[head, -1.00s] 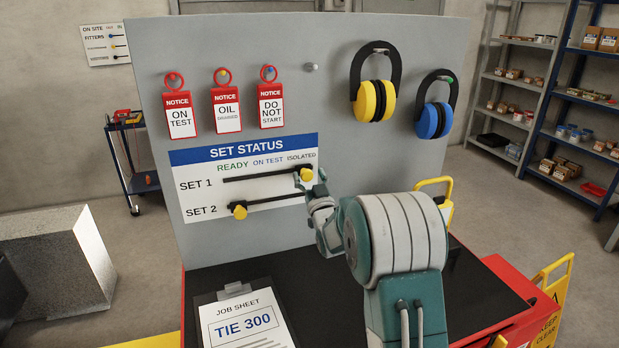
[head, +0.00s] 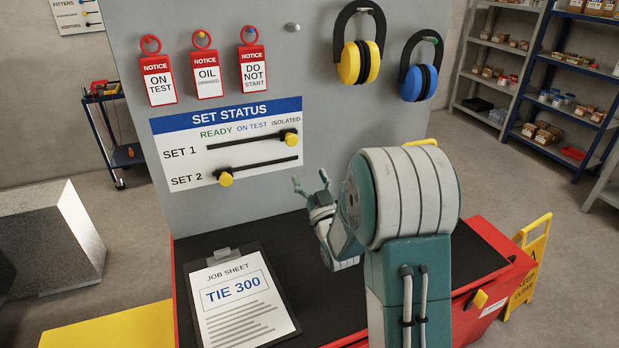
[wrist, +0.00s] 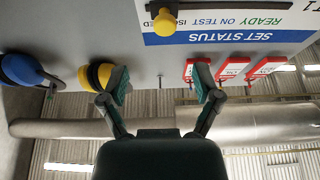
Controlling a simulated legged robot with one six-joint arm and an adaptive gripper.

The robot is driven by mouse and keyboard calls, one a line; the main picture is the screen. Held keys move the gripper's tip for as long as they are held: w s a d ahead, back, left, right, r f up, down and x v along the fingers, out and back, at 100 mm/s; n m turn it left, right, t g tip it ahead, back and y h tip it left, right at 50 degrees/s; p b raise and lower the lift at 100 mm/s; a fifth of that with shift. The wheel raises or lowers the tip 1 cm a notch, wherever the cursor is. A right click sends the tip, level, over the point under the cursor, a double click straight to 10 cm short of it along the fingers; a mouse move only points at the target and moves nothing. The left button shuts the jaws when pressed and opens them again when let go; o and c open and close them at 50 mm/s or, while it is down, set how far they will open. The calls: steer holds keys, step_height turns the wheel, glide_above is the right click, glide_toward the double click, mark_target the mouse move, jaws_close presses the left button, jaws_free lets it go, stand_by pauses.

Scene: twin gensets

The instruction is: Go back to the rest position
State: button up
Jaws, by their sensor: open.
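My gripper (head: 311,188) is open and empty in the head view, in front of the grey board and below the right part of the status panel. It touches nothing that I can see. In the wrist view my gripper (wrist: 160,90) has its two fingers spread, and the picture is upside down. The set status panel (head: 190,158) has two sliders. The yellow SET 1 knob (head: 289,138) is at the right end under ISOLATED. The yellow SET 2 knob (head: 226,179) is at the left end under READY.
Three red tags (head: 207,75) and yellow (head: 360,62) and blue ear defenders (head: 419,82) hang on the board (head: 300,80). A job sheet clipboard (head: 240,300) lies on the black bench top (head: 330,302). A yellow floor sign (head: 527,270) stands at the right.

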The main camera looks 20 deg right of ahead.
stand_by(0.3)
steer(key=s+a+r+g+h, duration=0.1)
steer(key=s+a+r+g, duration=0.3)
steer(key=s+g, duration=0.3)
steer(key=s+a+g, duration=0.2)
steer(key=s+g, duration=0.1)
steer(key=s, duration=0.5)
steer(key=s+a+f+g, duration=0.1)
steer(key=s+a+g, duration=0.1)
steer(key=s, duration=0.7)
steer(key=s+a+f+g+y, duration=0.1)
steer(key=s+g, duration=0.3)
steer(key=s, duration=0.5)
steer(key=shift+s+a+g, duration=0.2)
steer(key=shift+a+g, duration=0.2)
